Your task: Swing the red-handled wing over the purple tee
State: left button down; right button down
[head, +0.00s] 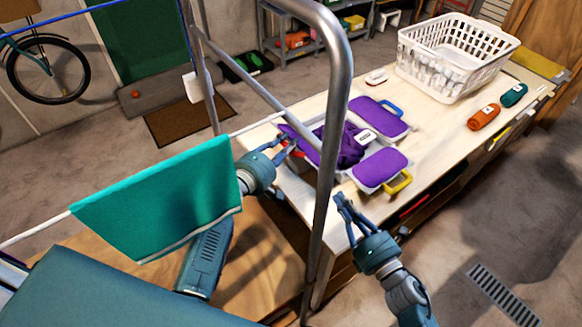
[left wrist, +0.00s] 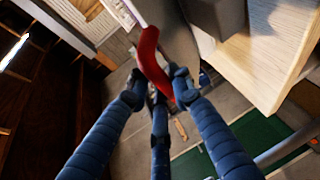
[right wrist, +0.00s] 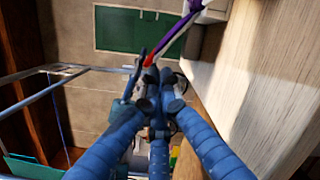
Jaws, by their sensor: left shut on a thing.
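My left gripper (head: 284,144) is shut on the red handle (left wrist: 152,62) at the near left side of the folding board. The wing with this handle shows in the head view only as a thin purple strip (head: 297,133), so it seems raised on edge. In the right wrist view the wing (right wrist: 178,36) is also a narrow purple strip, with red at its end. The crumpled purple tee (head: 350,150) lies on the board's middle, partly behind a metal rail. My right gripper (head: 344,200) is empty, its fingers slightly apart, off the table's near edge.
A blue-handled wing (head: 377,115) and a yellow-handled wing (head: 378,169) lie flat beside the tee. A white basket (head: 455,82) and orange and green rolls (head: 484,117) stand farther right. A metal rail (head: 331,150) rises before the board; a teal cloth (head: 160,200) hangs at left.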

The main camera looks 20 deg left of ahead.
jog(key=w+a+g+y, duration=0.1)
jog(key=w+a, duration=0.2)
jog(key=a, duration=0.4)
jog(key=w+a+r+g, duration=0.1)
jog(key=w+a, duration=0.1)
jog(key=a, duration=0.6)
jog(key=shift+w+a+r+y, duration=0.25)
jog(key=shift+w+a+y, duration=0.05)
jog(key=shift+w+y, duration=0.1)
jog(key=shift+w+d+r, duration=0.35)
jog(key=shift+w+r, duration=0.2)
jog(key=shift+r, duration=0.15)
pick_arm(q)
jog(key=shift+f, duration=0.1)
jog(key=c, duration=1.5)
grip_release()
pick_arm(e)
jog(key=shift+w, duration=0.1)
pick_arm(q)
jog(key=shift+s, duration=0.1)
pick_arm(e)
jog(key=shift+d+f, duration=0.1)
